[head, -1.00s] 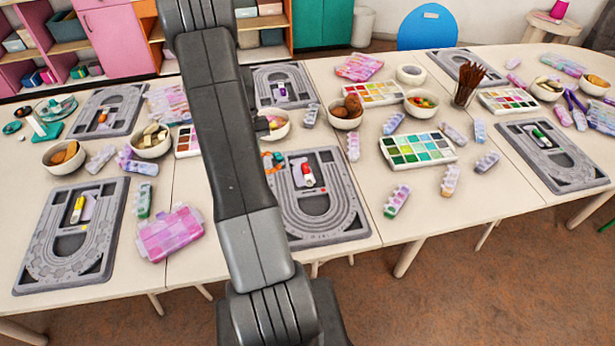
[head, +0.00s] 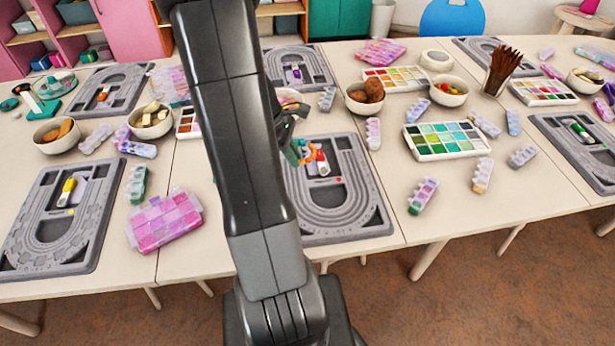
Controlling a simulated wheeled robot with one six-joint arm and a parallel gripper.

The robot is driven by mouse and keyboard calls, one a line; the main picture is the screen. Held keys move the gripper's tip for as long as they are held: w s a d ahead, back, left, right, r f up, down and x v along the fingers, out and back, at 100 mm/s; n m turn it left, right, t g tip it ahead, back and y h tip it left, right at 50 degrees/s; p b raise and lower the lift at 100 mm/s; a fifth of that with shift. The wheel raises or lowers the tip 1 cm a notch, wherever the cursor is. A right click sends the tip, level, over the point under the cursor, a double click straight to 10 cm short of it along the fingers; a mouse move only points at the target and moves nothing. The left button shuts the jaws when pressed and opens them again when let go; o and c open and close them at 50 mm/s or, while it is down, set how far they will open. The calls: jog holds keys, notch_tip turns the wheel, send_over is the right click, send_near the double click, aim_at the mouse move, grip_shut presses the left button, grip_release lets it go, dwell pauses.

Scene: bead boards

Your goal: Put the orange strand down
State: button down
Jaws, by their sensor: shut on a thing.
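My gripper (head: 296,142) shows just right of my arm, above the upper left part of the middle grey bead board (head: 362,222). It is shut on the orange strand (head: 308,155), a small curved piece with a bit of teal beside it. The strand is partly hidden by the gripper and my arm. I cannot tell whether it touches the board. A red and white tube (head: 322,165) lies in the board's centre recess, right beside the strand in the picture. My arm covers the board's left side.
Other grey boards lie at left (head: 22,232), back (head: 312,58) and right (head: 598,175). A pink bead box (head: 165,222) lies left of my arm. A palette with green paints (head: 447,139) and a bowl of brown pieces (head: 362,108) stand to the right. Bare table shows between them.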

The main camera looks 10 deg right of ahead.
aim_at(300, 182)
notch_tip(300, 182, down, 7)
jog(key=shift+f+b, duration=0.1)
jog(key=shift+b, duration=0.2)
jog(key=c, duration=1.4)
grip_release()
jog(key=p+v, duration=0.1)
jog(key=v, duration=1.1)
